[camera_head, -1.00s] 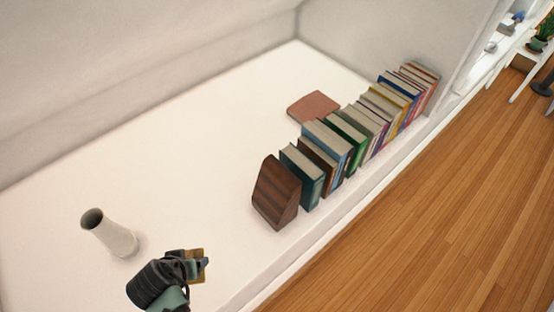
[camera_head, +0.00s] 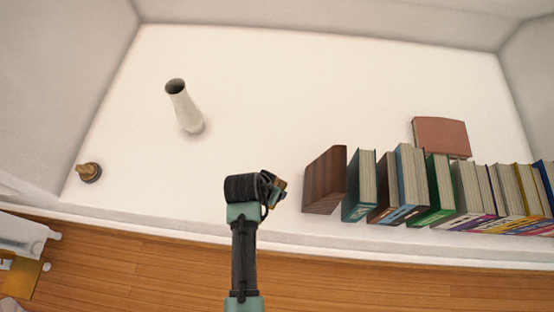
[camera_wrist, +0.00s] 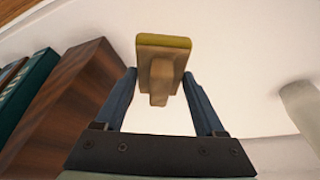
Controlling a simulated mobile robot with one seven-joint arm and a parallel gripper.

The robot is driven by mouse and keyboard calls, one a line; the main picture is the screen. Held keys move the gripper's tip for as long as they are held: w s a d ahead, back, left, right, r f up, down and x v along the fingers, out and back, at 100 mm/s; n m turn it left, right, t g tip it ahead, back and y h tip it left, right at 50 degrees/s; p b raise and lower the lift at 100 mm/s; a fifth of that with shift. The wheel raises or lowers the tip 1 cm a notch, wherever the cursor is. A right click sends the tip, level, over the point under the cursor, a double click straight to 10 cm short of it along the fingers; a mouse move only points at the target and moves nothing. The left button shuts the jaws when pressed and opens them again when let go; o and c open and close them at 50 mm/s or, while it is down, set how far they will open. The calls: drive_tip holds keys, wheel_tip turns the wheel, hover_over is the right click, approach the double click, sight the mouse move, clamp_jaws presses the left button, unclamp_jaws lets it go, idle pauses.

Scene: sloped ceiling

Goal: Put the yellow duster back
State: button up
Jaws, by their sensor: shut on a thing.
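The yellow duster (camera_wrist: 163,62) is a small tan block with a yellow face and a stubby handle part. In the wrist view it sits between the two blue fingers of my gripper (camera_wrist: 159,78), which is shut on it. In the head view my gripper (camera_head: 272,188) is over the front part of the white surface (camera_head: 270,80), left of the dark wooden block. Only a small tan bit of the duster (camera_head: 280,185) shows there. I cannot tell how high the duster is above the surface.
A wooden block (camera_head: 325,181) ends a row of upright books (camera_head: 412,180) on the right. A reddish book (camera_head: 441,137) lies flat behind them. A white vase (camera_head: 184,105) stands back left. A small brown object (camera_head: 89,172) sits far left. The middle is clear.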

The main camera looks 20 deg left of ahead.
drive_tip(key=shift+f+b, duration=0.85)
drive_tip(key=shift+f, duration=1.95)
drive_tip(key=shift+f, duration=0.2)
drive_tip(key=o, duration=1.3)
drive_tip(key=p+v, duration=0.4)
drive_tip(key=v, duration=0.8)
drive_tip(key=shift+r+p, duration=0.2)
drive_tip(key=shift+p, duration=0.1)
